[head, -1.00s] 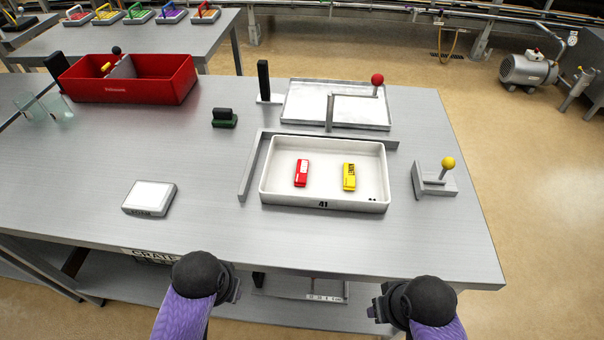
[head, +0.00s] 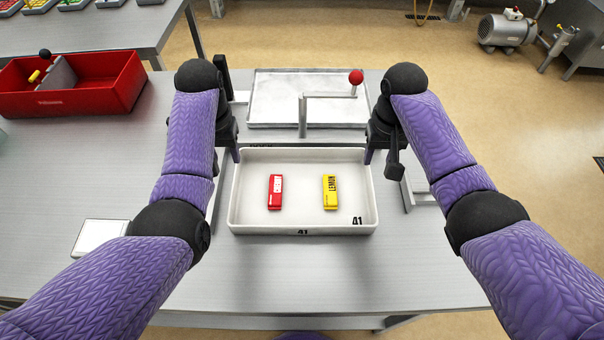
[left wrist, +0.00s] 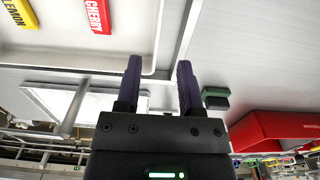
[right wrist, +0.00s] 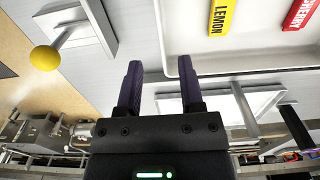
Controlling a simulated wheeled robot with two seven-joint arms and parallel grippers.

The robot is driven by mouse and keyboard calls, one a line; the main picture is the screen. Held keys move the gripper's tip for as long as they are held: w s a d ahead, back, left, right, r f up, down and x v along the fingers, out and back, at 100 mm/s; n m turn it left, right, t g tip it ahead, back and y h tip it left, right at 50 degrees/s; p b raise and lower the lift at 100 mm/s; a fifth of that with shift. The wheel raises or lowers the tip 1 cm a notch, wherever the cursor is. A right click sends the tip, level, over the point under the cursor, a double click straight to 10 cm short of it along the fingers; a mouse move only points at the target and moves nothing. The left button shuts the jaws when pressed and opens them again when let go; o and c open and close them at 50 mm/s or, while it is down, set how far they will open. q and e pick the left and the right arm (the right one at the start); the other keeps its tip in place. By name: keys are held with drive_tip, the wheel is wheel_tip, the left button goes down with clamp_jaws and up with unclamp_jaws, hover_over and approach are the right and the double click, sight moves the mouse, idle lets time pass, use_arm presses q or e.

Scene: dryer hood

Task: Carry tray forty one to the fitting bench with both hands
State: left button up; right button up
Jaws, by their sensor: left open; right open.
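Tray 41 (head: 302,221), white and shallow, sits level on the steel table. It holds a red CHERRY packet (head: 275,192) and a yellow LEMON packet (head: 330,192), lying apart. My left gripper (head: 236,156) is open at the tray's far left corner; in the left wrist view, the tray's side wall shows between its fingers (left wrist: 160,68). My right gripper (head: 370,157) is open at the far right corner; in the right wrist view, the tray edge lies between its fingers (right wrist: 160,68). Whether the fingers touch the tray cannot be told.
A metal tray (head: 270,100) and an arm with a red ball (head: 356,77) stand behind tray 41. A red crate (head: 110,92) is at the left, a flat white-topped device (head: 98,238) front left. A yellow-knobbed lever (right wrist: 45,58) stands right of the tray. The table front is clear.

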sight(234, 184)
use_arm(q)
drive_tip(key=shift+s, duration=0.45)
use_arm(e)
drive_tip(key=shift+s, duration=0.45)
use_arm(q)
wheel_tip(234, 184, down, 10)
drive_tip(key=shift+w+r, duration=0.1)
drive_tip(key=shift+w, duration=0.05)
use_arm(e)
wheel_tip(234, 184, down, 10)
drive_tip(key=shift+w+r, duration=0.1)
drive_tip(key=shift+w, duration=0.05)
use_arm(q)
clamp_jaws()
use_arm(e)
clamp_jaws()
drive_tip(key=shift+d, duration=0.1)
